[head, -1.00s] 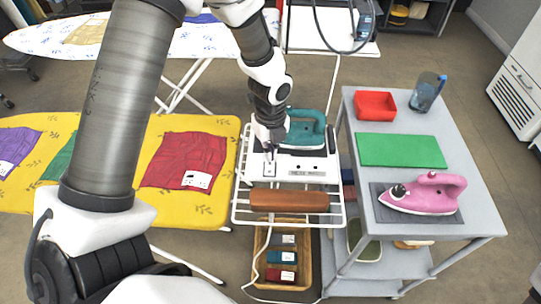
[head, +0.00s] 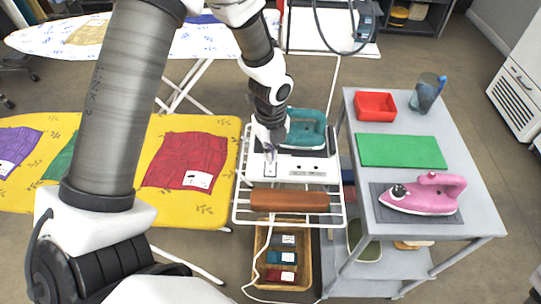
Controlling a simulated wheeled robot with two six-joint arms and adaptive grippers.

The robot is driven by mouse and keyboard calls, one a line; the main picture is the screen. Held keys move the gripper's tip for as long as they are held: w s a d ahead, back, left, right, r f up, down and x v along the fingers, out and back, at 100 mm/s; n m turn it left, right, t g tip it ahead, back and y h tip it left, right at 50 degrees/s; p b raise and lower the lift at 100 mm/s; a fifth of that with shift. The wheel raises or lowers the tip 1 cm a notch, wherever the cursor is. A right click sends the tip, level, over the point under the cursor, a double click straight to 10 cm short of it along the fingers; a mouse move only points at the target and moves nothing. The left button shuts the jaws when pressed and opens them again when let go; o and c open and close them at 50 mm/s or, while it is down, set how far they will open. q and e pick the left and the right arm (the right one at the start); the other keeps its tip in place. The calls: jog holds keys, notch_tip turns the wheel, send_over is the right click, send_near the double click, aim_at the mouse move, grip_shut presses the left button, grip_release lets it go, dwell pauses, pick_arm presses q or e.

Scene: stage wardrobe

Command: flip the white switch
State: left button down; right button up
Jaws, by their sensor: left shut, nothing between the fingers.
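My right gripper is not in view.
A grey cart (head: 440,232) on the right holds a pink iron (head: 425,194), green mat (head: 400,150) and red tray (head: 375,106). A wooden crate (head: 308,262) sits below.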

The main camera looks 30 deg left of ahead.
aim_at(270, 164)
pick_arm(q)
jog(key=shift+f+b, duration=0.5)
jog(key=shift+f, duration=0.65)
dwell(0.8)
notch_tip(270, 164, up, 7)
jog(key=p, duration=0.8)
jog(key=shift+r, duration=0.1)
dwell(0.3)
